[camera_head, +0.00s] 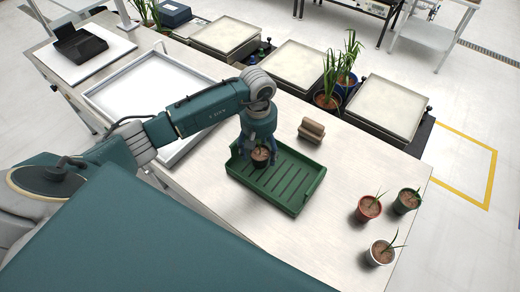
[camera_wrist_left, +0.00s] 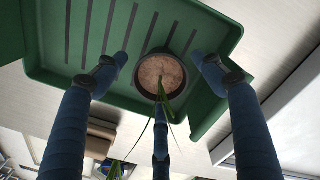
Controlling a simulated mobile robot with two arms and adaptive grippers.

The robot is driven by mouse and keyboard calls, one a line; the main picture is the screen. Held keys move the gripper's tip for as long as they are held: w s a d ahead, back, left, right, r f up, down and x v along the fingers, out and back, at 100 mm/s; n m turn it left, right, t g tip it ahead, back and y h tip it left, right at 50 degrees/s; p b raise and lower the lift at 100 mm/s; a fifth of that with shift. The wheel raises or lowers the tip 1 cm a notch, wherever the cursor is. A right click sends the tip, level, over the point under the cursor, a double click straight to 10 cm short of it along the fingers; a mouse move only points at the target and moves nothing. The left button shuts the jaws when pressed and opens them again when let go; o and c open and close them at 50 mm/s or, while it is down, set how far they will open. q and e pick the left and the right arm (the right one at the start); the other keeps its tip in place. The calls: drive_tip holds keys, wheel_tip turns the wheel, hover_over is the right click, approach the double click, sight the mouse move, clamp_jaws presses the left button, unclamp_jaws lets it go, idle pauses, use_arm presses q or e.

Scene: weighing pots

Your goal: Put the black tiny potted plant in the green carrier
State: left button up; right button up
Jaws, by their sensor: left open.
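The black tiny potted plant (camera_head: 261,155) is at the far left end of the green carrier (camera_head: 292,208). In the left wrist view the pot (camera_wrist_left: 143,75) shows a dark rim, brown soil and thin green leaves, against the slatted floor of the carrier (camera_wrist_left: 60,73). My left gripper (camera_head: 256,158) points down over the pot. In the left wrist view its blue fingers (camera_wrist_left: 159,62) are spread around the pot, with gaps at its sides. Whether the pot's base rests on the carrier floor is hidden. My right gripper is not in view.
A red pot (camera_head: 369,208), a green pot (camera_head: 407,202) and a white pot (camera_head: 381,252) stand right of the carrier. A brown block-like object (camera_head: 311,131) lies behind it. A large white tray (camera_head: 112,82) is left. Scales line the table's back edge.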

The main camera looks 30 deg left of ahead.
use_arm(q)
wheel_tip(320, 180, up, 11)
drive_tip(key=b, duration=0.3)
drive_tip(key=shift+a+f, duration=0.1)
drive_tip(key=shift+s+r, duration=0.15)
drive_tip(key=shift+r, duration=0.45)
